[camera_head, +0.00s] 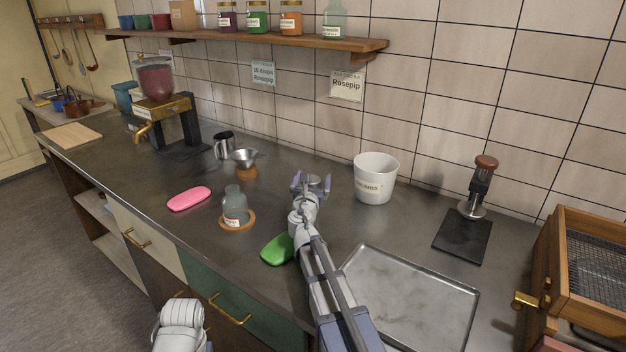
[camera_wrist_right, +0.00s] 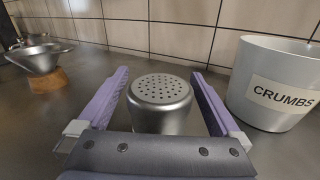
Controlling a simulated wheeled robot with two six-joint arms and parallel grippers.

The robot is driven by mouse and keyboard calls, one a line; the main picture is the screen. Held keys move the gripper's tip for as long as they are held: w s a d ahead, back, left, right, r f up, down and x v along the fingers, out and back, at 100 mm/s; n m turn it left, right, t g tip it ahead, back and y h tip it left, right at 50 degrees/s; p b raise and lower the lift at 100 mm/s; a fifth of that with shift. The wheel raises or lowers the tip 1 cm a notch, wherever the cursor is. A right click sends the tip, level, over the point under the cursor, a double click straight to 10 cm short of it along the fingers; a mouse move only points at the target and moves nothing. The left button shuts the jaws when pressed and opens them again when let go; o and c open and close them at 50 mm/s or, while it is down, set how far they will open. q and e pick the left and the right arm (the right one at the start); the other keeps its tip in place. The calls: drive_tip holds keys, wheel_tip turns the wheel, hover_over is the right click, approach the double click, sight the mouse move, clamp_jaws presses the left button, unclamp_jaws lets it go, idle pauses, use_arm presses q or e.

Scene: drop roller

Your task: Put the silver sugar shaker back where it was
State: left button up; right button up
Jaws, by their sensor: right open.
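The silver sugar shaker (camera_wrist_right: 160,100) stands upright on the counter, its perforated top showing in the right wrist view. In the head view it is partly hidden by my gripper, with only its top (camera_head: 314,180) showing. My right gripper (camera_head: 312,182) is open, with one finger on each side of the shaker. In the right wrist view, gaps show between the shaker and both fingers (camera_wrist_right: 160,95). My left arm shows at the bottom of the head view, but its gripper fingers are not visible.
A white CRUMBS bucket (camera_head: 376,178) stands close to the right of the shaker. A metal funnel (camera_head: 244,157) on a wooden stand is to the left.

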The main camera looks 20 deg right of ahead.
drive_tip(key=shift+r, duration=0.1)
drive_tip(key=shift+s+r, duration=0.1)
drive_tip(key=v, duration=1.1)
drive_tip(key=shift+s+a, duration=0.25)
drive_tip(key=shift+s, duration=0.1)
